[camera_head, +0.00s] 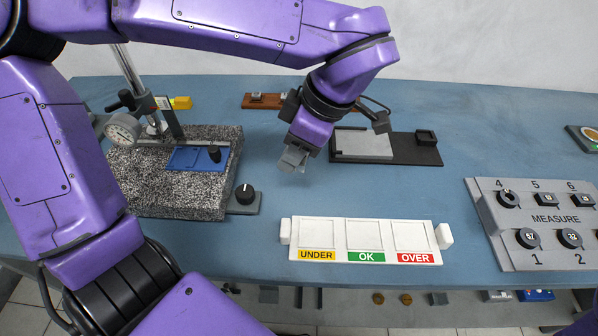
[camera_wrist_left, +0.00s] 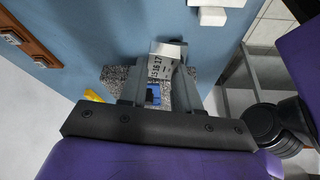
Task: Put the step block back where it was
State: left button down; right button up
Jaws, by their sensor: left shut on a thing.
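The step block (camera_wrist_left: 165,62) is a small pale metal block with stepped faces and printed numbers. My left gripper (camera_wrist_left: 165,88) is shut on it. In the head view, the left gripper (camera_head: 294,157) points down and holds the block above the blue table, between the granite plate and the black tray. There, the fingers and block are hard to tell apart. My right gripper is in neither view.
The granite plate (camera_head: 150,195) with a dial gauge (camera_head: 122,130) stands left. A black tray (camera_head: 400,157) with a grey plate lies right of the gripper, a brown wooden holder (camera_head: 262,101) behind. The UNDER/OK/OVER tray (camera_head: 365,222) is in front, the MEASURE rack (camera_head: 490,228) at right.

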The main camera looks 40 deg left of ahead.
pick_arm(q)
jog(key=w+a+f+n, duration=0.1)
jog(key=w+a+f, duration=0.2)
jog(key=w+f, duration=0.2)
jog(key=w+a+f+n, duration=0.1)
jog(key=w+a+f, duration=0.1)
jog(key=w, duration=0.1)
jog(key=shift+w+a+f+n+g, duration=0.25)
jog(key=shift+a+f+n+g, duration=0.05)
jog(key=shift+a+f+g, duration=0.1)
jog(key=shift+w+f, duration=0.2)
jog(key=shift+f, duration=0.05)
jog(key=f, duration=0.2)
jog(key=f+b, duration=0.1)
jog(key=shift+w+a+f, duration=0.2)
jog(key=shift+w+f, duration=0.05)
jog(key=shift+f, duration=0.1)
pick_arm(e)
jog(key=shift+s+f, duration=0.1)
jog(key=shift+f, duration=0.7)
pick_arm(q)
jog(key=shift+f, duration=0.1)
jog(key=c, duration=0.8)
grip_release()
